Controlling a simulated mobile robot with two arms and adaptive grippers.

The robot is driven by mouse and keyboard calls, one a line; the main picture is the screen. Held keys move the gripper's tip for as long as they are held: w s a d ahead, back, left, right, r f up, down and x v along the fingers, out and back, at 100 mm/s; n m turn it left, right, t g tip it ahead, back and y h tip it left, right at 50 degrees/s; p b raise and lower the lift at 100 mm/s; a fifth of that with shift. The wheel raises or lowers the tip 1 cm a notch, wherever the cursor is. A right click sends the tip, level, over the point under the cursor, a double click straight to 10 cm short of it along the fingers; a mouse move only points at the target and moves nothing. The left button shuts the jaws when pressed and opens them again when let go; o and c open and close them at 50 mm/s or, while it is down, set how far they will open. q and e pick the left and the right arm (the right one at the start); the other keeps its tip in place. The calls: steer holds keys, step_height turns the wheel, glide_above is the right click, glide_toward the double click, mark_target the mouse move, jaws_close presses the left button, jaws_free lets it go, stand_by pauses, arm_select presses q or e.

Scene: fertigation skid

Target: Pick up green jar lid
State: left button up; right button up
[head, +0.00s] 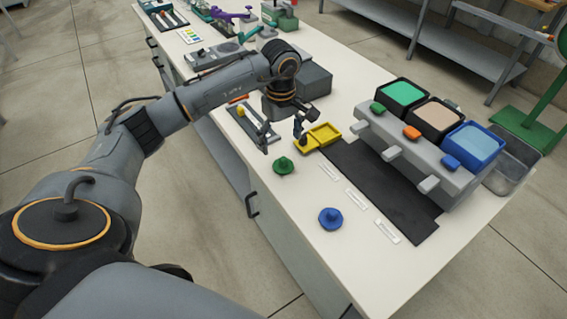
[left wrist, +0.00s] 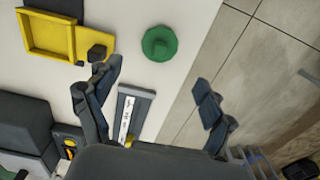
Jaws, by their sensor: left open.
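The green jar lid (head: 284,166) is a round disc with a raised knob, lying on the white bench near its front edge. It also shows in the left wrist view (left wrist: 159,43), ahead of and between the lines of my two fingers. My left gripper (head: 282,144) is open and empty, above the bench and a little behind the lid in the head view. Its spread fingers also show in the left wrist view (left wrist: 157,77), apart from the lid. My right gripper is not in view.
A yellow tray (head: 313,142) sits right beside my left gripper. A blue lid (head: 330,218) lies nearer the front. A grey stand (head: 408,147) holds jars with green, tan and blue contents behind a black mat (head: 378,188). Bare bench surrounds the green lid.

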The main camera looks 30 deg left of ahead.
mark_target(282, 157)
arm_select(q)
step_height(282, 157, down, 7)
steer(key=shift+w+d+f+p, duration=0.1)
steer(key=shift+f+p, duration=0.1)
steer(key=shift+p, duration=0.5)
steer(key=c, duration=1)
